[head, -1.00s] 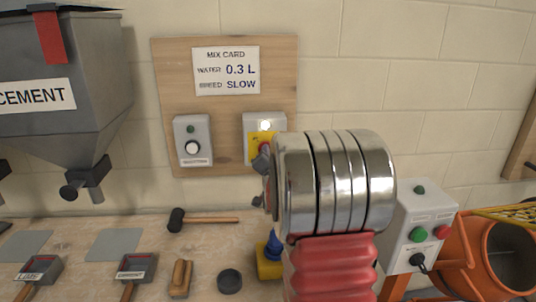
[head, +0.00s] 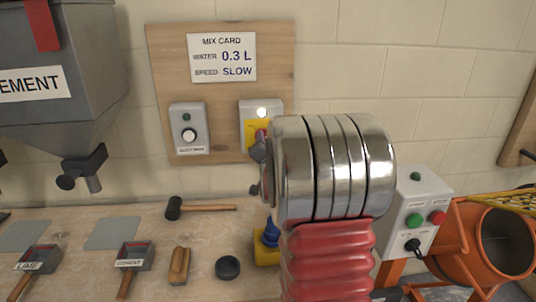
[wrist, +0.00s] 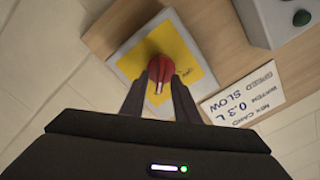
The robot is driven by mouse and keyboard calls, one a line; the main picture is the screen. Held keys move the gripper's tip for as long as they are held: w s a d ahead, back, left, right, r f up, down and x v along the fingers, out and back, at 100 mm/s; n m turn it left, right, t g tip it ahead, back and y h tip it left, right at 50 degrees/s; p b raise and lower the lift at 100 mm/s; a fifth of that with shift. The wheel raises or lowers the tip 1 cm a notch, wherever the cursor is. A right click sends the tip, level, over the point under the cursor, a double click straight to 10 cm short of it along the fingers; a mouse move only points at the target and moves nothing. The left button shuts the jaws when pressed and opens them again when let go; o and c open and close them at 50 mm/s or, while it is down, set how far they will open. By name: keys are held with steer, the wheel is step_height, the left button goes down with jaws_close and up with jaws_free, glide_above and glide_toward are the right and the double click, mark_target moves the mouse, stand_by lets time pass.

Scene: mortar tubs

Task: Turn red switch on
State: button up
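The red switch (wrist: 161,70) is a rotary knob with a pale pointer line, on a yellow plate (wrist: 188,52) of a grey box. In the wrist view its pointer is toward my gripper (wrist: 159,88), with a small label beside the knob. My fingers are apart, one on each side of the knob's near end; a narrow gap seems to show, and contact is unclear. In the head view the switch box (head: 247,107) carries a lit white lamp (head: 262,112). My gripper (head: 259,148) and arm hide most of the knob there.
A second box with a round knob (head: 189,135) sits left on the same wooden board (head: 160,60), under the mix card (head: 222,57). The bench below holds a mallet (head: 200,207), scoops and a brush. A mixer control box (head: 414,205) stands right.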

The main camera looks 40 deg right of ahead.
steer(key=v, duration=1.3)
steer(key=shift+a, duration=0.2)
steer(key=s+a+f+n+g+y, duration=0.1)
steer(key=a+n+g+y, duration=0.2)
steer(key=a, duration=0.6)
steer(key=s+a+f+n+g+y, duration=0.1)
steer(key=a+f+n+y, duration=0.15)
steer(key=a+n, duration=0.45)
steer(key=s+a+f+n+g+y, duration=0.2)
steer(key=s+a+n+g+y, duration=0.2)
steer(key=s+a, duration=1.2)
steer(key=shift+s+a+n+g, duration=0.35)
steer(key=shift+s+n+g, duration=0.35)
steer(key=shift+n, duration=0.3)
steer(key=shift+y, duration=0.25)
